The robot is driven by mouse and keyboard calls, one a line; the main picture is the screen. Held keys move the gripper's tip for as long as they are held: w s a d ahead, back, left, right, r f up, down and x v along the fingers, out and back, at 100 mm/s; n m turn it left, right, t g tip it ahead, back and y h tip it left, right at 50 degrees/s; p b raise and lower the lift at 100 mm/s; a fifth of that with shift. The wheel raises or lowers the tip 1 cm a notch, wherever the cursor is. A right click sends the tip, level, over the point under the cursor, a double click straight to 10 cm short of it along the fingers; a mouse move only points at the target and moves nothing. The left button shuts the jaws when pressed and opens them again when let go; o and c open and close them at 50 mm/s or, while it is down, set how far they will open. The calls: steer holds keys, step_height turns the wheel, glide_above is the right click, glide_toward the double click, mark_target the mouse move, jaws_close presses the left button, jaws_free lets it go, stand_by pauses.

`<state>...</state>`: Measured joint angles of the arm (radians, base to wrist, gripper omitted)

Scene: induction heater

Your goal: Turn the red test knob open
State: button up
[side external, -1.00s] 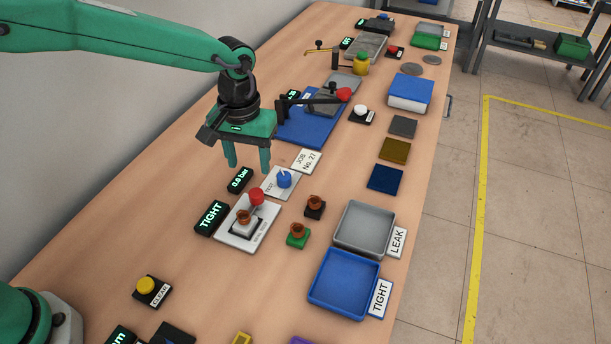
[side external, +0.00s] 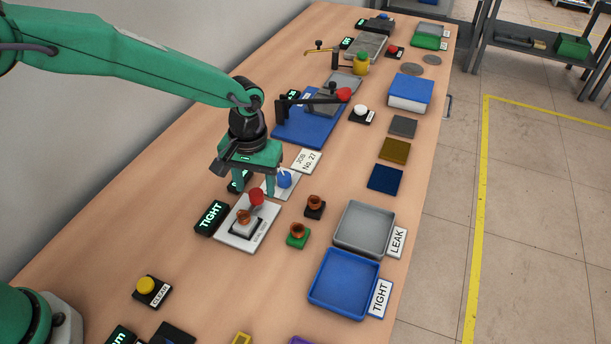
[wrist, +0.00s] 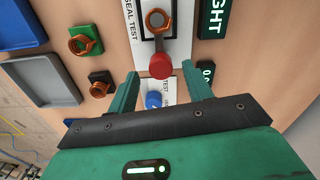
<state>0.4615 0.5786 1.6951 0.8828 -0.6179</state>
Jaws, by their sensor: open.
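The red knob (side external: 257,196) stands at the back edge of the white seal test plate (side external: 262,236). It also shows in the wrist view (wrist: 160,65), just ahead of the fingertips and roughly centred between them. My gripper (side external: 255,190) is open and points down, close to the red knob; in the wrist view its two green fingers (wrist: 160,83) are spread with nothing held. A blue knob (side external: 284,179) on the small TEST plate lies between the fingers in the wrist view (wrist: 153,101). A copper-coloured ring part (side external: 243,217) sits on the seal test fixture.
A display reading TIGHT (side external: 211,217) stands left of the plate. A second display is partly hidden by my gripper. Copper parts sit on a black block (side external: 315,206) and a green block (side external: 297,236). A grey tray (side external: 364,228) and blue tray (side external: 345,284) lie to the right.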

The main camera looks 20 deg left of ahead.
steer(key=shift+f, duration=0.95)
steer(key=c, duration=1)
steer(key=shift+o, duration=0.2)
